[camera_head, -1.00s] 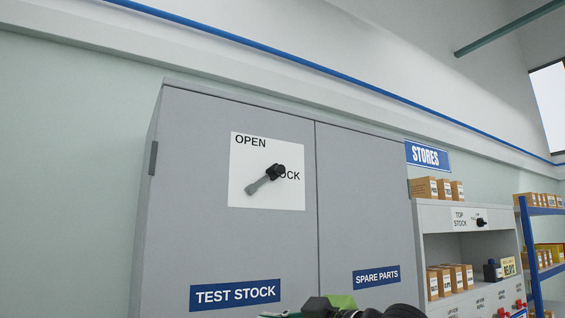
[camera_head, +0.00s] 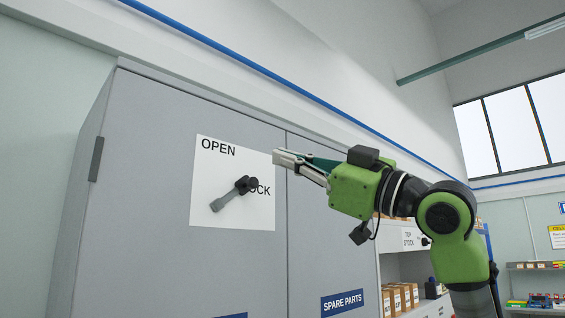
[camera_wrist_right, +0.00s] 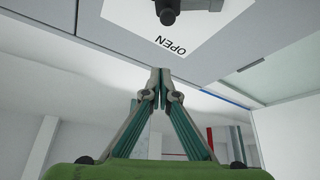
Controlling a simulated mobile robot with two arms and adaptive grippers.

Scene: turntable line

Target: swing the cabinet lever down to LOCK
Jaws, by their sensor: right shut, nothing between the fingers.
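The cabinet lever (camera_head: 228,200) is a grey bar with a black knob at its upper right end. It sits on a white plate (camera_head: 210,170) marked OPEN, with a second word partly hidden by the knob. The bar slants from the knob down to the lower left. My right gripper (camera_head: 277,157) is shut and empty, up and to the right of the lever, near the plate's upper right corner and apart from the knob. In the right wrist view the closed fingertips (camera_wrist_right: 160,72) point towards the plate and the knob (camera_wrist_right: 168,12) shows at the top edge. My left gripper is not in view.
The grey cabinet (camera_head: 130,200) has two doors with a seam right of the plate. A blue SPARE PARTS label (camera_head: 342,303) is on the right door. Shelves with boxes (camera_head: 402,297) stand right of it, behind my arm. The space left of the lever is clear.

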